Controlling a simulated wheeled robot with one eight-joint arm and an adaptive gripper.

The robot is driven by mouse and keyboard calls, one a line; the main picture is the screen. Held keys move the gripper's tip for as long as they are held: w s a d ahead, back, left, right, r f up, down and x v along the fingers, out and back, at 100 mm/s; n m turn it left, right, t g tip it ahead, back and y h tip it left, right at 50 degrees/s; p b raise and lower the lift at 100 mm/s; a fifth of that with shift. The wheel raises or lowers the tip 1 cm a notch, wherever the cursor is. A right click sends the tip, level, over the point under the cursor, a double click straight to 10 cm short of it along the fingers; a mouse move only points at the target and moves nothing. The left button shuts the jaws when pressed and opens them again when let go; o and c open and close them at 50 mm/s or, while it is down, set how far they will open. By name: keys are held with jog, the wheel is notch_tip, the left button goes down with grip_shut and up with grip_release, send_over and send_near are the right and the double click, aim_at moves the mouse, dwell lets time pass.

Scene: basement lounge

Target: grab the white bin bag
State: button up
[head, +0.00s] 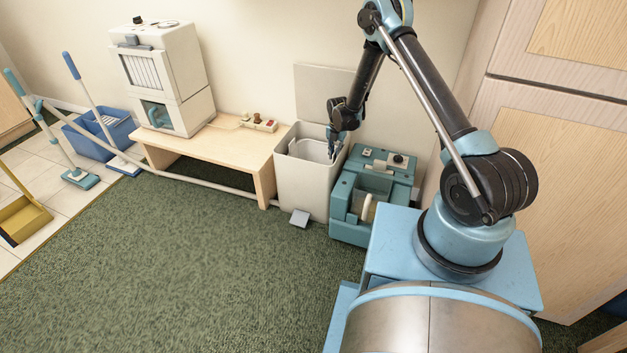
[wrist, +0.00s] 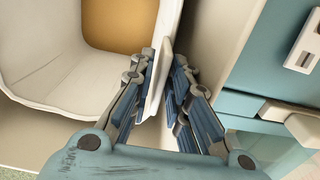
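The white bin bag (head: 312,150) lines the pale bin (head: 302,187), which stands at the right end of the wooden bench. In the wrist view the bag (wrist: 45,50) is a white, rounded hollow at the left. My gripper (head: 333,152) points down at the bin's right rim. In the wrist view my gripper (wrist: 166,75) has its fingers apart, one on each side of a thin upright white edge. I cannot tell whether that edge is bag or bin wall. The left finger is very close to it; a gap shows on the right.
A teal cleaning machine (head: 374,195) stands close against the bin's right side. A grey pedal (head: 300,218) juts out at the bin's front. The green carpet ahead is clear.

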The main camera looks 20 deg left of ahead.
jog(key=shift+f, duration=0.3)
grip_shut()
jog(key=shift+r, duration=0.1)
